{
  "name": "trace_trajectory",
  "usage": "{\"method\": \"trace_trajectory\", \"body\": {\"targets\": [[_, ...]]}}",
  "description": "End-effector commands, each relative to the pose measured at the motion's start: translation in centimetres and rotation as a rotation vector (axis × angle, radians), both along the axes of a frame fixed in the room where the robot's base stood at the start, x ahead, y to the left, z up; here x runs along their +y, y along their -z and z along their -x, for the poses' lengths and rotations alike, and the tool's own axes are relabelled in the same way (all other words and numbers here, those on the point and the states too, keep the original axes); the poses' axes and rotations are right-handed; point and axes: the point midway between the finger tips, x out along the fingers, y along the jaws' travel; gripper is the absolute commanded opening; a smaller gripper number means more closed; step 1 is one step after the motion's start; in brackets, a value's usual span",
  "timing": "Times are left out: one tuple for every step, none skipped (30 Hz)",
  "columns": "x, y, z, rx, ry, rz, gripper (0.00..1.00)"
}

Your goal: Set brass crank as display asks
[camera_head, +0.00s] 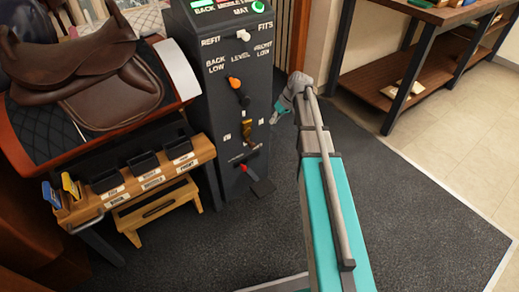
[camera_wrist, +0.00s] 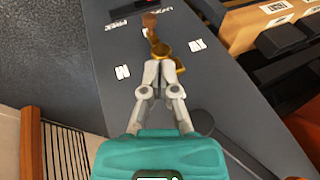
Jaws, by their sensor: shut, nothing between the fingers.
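The brass crank (camera_head: 247,130) is on the front face of the dark console (camera_head: 230,75), below the orange-knobbed level lever (camera_head: 237,85). In the wrist view the crank (camera_wrist: 160,47) has a brass arm and a brown knob pointing toward the picture's top. My gripper (camera_head: 275,114) is just right of the crank in the head view. In the wrist view my gripper (camera_wrist: 161,67) is shut and empty, its fingertips overlapping the crank's lower brass part. I cannot tell whether they touch it. The display (camera_head: 222,5) on the console's top is cut off, with green and red lit fields.
A red-handled lever (camera_head: 245,168) sits low on the console. A brown saddle (camera_head: 85,60) rests on a stand at left, above a wooden shelf with black bins (camera_head: 144,163). A workbench (camera_head: 420,70) stands at upper right. The dark mat at right is clear.

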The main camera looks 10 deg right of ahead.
Motion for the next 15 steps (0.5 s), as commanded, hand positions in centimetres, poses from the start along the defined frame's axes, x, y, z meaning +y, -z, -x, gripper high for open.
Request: {"method": "trace_trajectory", "body": {"targets": [[-0.7,1.8,-0.9,-0.009,-0.003,-0.009,0.0],[-1.0,2.2,-1.2,-0.016,-0.007,-0.017,0.0],[-1.3,2.8,-1.6,-0.025,-0.013,-0.024,0.0],[-1.5,3.3,-1.9,-0.031,-0.016,-0.029,0.0],[-1.8,3.8,-2.3,-0.038,-0.02,-0.035,0.0],[-2.1,4.3,-2.7,-0.046,-0.026,-0.043,0.0],[-2.4,4.8,-3.0,-0.053,-0.029,-0.049,0.0],[-2.7,5.2,-3.3,-0.06,-0.033,-0.054,0.0],[-3.0,5.8,-3.7,-0.068,-0.038,-0.061,0.0],[-3.3,6.1,-4.0,-0.075,-0.042,-0.066,0.0],[-3.5,6.5,-4.3,-0.081,-0.044,-0.071,0.0],[-3.8,6.9,-4.6,-0.088,-0.049,-0.076,0.0],[-3.9,7.2,-4.8,-0.093,-0.053,-0.08,0.0],[-4.1,7.4,-5.0,-0.099,-0.055,-0.084,0.0],[-4.3,7.7,-5.2,-0.105,-0.057,-0.089,0.0]]}}
